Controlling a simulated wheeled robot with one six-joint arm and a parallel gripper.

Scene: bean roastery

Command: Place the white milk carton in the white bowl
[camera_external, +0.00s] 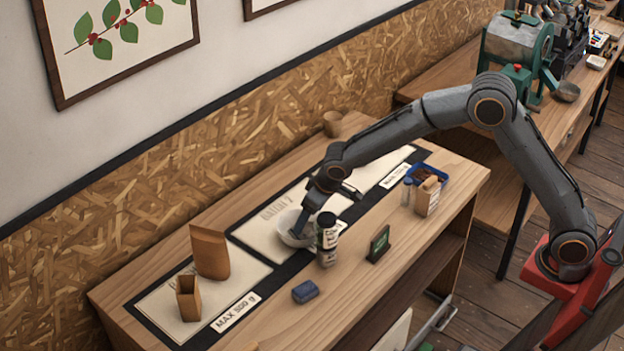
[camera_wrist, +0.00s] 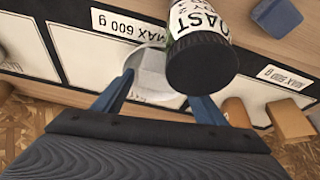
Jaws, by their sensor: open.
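The white bowl (camera_external: 286,222) stands on the middle mat on the table, partly hidden by my gripper. In the wrist view the bowl (camera_wrist: 136,62) is beyond my fingers. A pale, blocky shape inside it (camera_wrist: 152,72) appears to be the white milk carton, lying in the bowl; I cannot make out its details. My gripper (camera_external: 323,212) is open above the bowl, with one finger low by its rim. In the wrist view the fingers (camera_wrist: 160,92) are spread wide and nothing is clearly held between them.
A small sign (camera_external: 378,244), a blue block (camera_external: 305,291) and a blue tray (camera_external: 440,175) are on the front and right. Brown bags (camera_external: 209,252) stand at left.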

